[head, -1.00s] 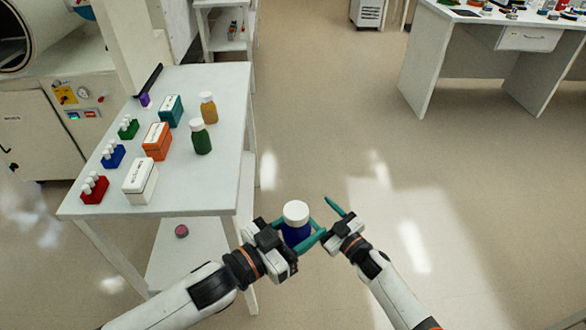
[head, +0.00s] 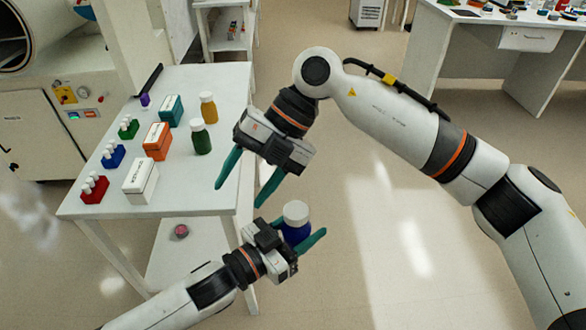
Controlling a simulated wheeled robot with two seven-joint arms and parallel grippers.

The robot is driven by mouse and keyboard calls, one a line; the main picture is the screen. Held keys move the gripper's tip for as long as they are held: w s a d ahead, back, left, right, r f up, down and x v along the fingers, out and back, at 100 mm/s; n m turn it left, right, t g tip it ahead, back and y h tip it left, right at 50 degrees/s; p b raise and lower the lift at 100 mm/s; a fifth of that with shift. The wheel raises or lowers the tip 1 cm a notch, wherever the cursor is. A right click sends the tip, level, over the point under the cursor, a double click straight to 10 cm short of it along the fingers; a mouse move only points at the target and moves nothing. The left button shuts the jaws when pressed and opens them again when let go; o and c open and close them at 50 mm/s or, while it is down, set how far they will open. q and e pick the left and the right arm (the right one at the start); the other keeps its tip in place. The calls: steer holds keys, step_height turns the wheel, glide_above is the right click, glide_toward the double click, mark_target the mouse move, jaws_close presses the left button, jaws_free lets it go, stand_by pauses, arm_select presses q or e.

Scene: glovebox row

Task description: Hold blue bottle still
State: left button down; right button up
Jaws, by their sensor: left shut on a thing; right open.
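The blue bottle (head: 296,232) has a white cap and stands upright in the air just beyond the table's right front corner. My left gripper (head: 302,236), at the end of the arm from the lower left, is shut on it; its fingers hide part of the bottle's body. My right gripper (head: 243,187) is open and empty. It points down, above and to the left of the bottle, apart from it, over the table's right edge as seen here.
The white table (head: 215,100) holds a green bottle (head: 200,140), an amber bottle (head: 208,108), an orange box (head: 157,142), a white box (head: 140,180), a teal box (head: 171,111) and small vial racks. A pink round item (head: 181,231) lies on the lower shelf. Open floor is on the right.

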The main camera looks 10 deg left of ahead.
mark_target(294, 210)
steer(key=d+t+h, duration=0.1)
steer(key=d+h, duration=0.1)
steer(key=w+d+r+t+h, duration=0.1)
steer(key=d+t+h, duration=0.3)
steer(key=d, duration=0.1)
steer(key=shift+w+r, duration=0.15)
steer(key=shift+r, duration=0.2)
steer(key=shift+d+f, duration=0.1)
steer(key=shift+f, duration=3.75)
arm_select(q)
steer(key=shift+d, duration=0.1)
arm_select(e)
steer(key=c, duration=1)
steer(key=n, duration=0.5)
steer(key=shift+s+r+n, duration=0.1)
steer(key=shift+s+n, duration=0.1)
steer(key=shift+n, duration=0.1)
steer(key=n, duration=0.4)
steer(key=shift+n, duration=0.4)
steer(key=n, duration=1.1)
steer(key=shift+d, duration=0.15)
